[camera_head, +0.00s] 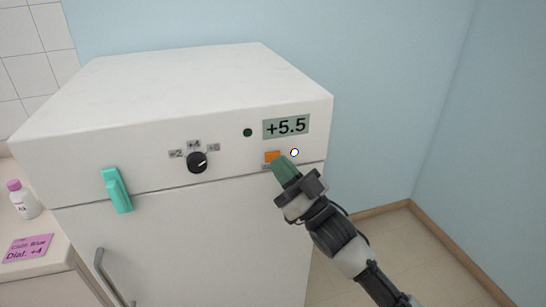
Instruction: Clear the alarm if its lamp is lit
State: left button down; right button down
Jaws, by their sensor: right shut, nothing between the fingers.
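A white fridge-like cabinet (190,88) has a front panel with a grey display (286,126) reading +5.5. A small round dark green spot (248,132), seemingly an unlit lamp, is left of the display. A small white dot with a dark rim (294,152) is below the display; I cannot tell whether it is a lit lamp. An orange button (272,157) is left of that dot. My right gripper (284,168) is shut and empty, its green fingertips at the button's lower right edge; contact is unclear. A label below the button is partly hidden. My left gripper is out of view.
A black knob (197,163) has labels around it. A pink note (27,248) reading "Dial. +4" and a pink-capped bottle (23,200) are on the counter. Floor right is clear.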

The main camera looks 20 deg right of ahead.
jog(key=shift+w, duration=0.1)
dwell(0.3)
jog(key=shift+w, duration=0.35)
jog(key=shift+w, duration=0.3)
dwell(0.5)
dwell(0.4)
jog(key=shift+s, duration=0.75)
jog(key=shift+s+p, duration=0.1)
jog(key=shift+p, duration=0.25)
jog(key=shift+s+d+p, duration=0.1)
jog(key=shift+s+p, duration=0.65)
jog(key=shift+s, duration=1.65)
